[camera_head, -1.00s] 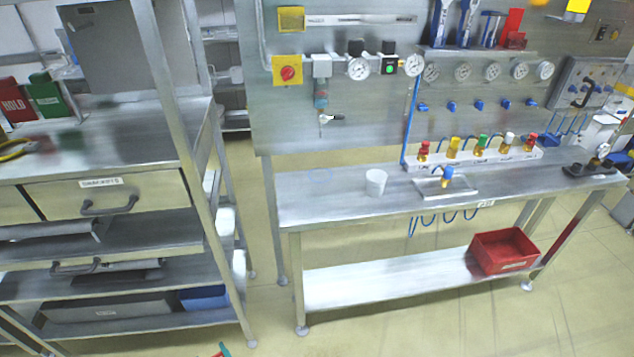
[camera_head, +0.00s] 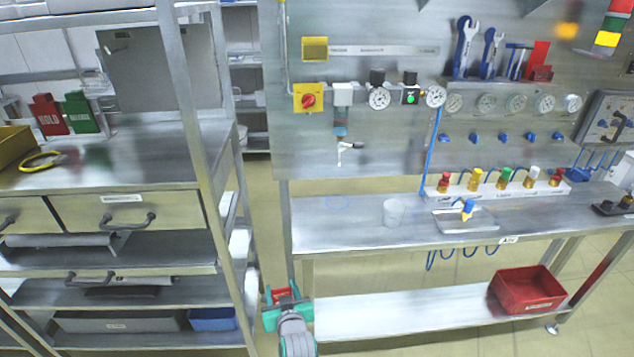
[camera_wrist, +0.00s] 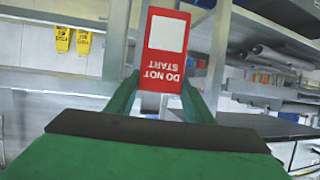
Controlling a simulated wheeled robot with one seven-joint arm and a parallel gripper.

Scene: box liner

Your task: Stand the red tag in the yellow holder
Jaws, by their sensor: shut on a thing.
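The red tag (camera_wrist: 163,50) with a white square and the words "DO NOT START" is between the green fingers of my gripper (camera_wrist: 161,92). Its lettering appears upside down in the wrist view. In the head view my gripper (camera_head: 286,303) is at the lower middle, shut on the tag (camera_head: 282,293), of which only a small red part shows. A yellow square holder (camera_head: 314,48) is on the upright metal panel, above the red rotary switch. It looks empty. My gripper appears well below it in the picture, apart from it.
A drawer rack (camera_head: 120,175) stands at left. Gauges and a valve (camera_head: 347,150) project from the panel.

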